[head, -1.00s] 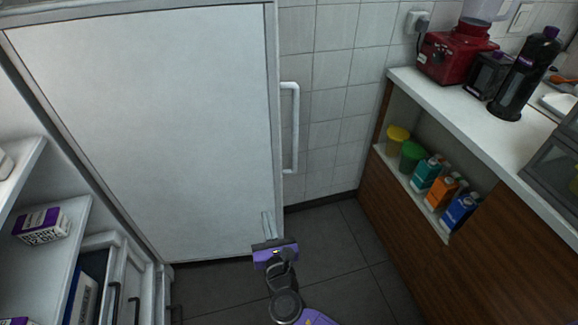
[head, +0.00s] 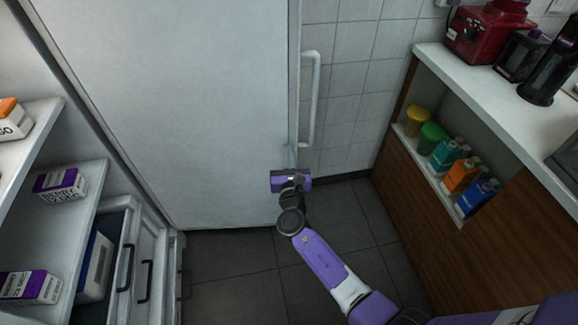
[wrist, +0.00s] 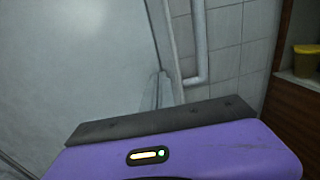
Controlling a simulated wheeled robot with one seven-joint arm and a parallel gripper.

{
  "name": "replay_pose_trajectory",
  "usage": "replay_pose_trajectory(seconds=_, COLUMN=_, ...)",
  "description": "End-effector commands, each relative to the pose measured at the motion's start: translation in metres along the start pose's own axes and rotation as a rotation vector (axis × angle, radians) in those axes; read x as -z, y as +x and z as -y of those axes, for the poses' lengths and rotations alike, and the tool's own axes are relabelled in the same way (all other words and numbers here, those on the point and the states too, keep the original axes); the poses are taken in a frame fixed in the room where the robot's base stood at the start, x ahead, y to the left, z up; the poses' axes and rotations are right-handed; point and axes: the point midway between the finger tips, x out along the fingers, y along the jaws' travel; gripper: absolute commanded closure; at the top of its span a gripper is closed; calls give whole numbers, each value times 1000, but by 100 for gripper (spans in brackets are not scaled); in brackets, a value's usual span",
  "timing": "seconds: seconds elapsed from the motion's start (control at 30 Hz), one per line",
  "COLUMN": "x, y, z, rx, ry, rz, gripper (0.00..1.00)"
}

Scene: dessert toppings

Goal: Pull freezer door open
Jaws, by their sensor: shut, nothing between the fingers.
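The large white freezer door (head: 180,100) fills the left and middle of the head view. It also shows in the wrist view (wrist: 70,70). Its white vertical bar handle (head: 314,100) is at the door's right edge, and its lower end shows in the wrist view (wrist: 199,45). My gripper (head: 289,157) is shut and empty, in front of the door's lower right part. In the wrist view its fingers (wrist: 158,92) point towards the door edge, left of the handle's lower bend. They look apart from the bar; I cannot tell whether they touch the door.
On the left are shelves with cartons (head: 60,184) and drawers with dark handles (head: 125,267). On the right is a wood-fronted counter (head: 420,190) with bottles in its niche and a red appliance (head: 485,35) on top. The dark tiled floor (head: 235,265) is clear.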

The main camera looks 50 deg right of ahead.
Motion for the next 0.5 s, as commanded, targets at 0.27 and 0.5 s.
replay_pose_trajectory(seconds=0.27, x=0, y=14, z=0, rx=-1, ry=0, rz=0, gripper=100)
replay_pose_trajectory(seconds=0.5, x=0, y=14, z=0, rx=-1, ry=0, rz=0, gripper=100)
